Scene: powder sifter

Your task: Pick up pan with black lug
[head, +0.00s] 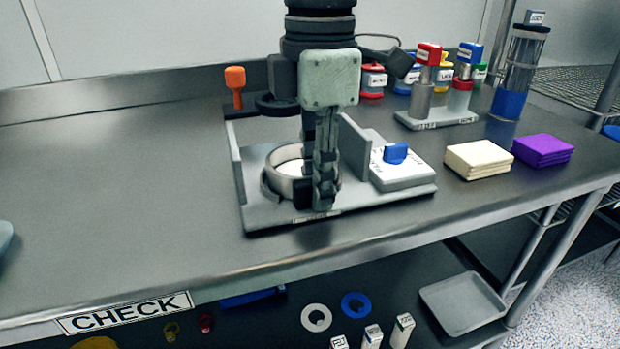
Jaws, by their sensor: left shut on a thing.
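The pan (272,184) is a round, shallow metal ring with a white inside. It sits in or just above the left bay of a grey fixture (285,216); I cannot tell whether it touches the base. My left gripper (316,198) comes down from above and points at the pan's front right side. Its dark fingers are shut on the pan at its rim. A black piece shows at the fingertips, but I cannot tell whether it is the lug or a finger pad. The fingers hide that part of the pan. My right gripper is not in view.
An upright divider (354,147) stands right of the gripper, beside a white block with a blue handle (396,153). An orange-handled tool (236,85) stands behind. Cream (478,159) and purple (543,150) stacks lie right. The table's left side is mostly clear.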

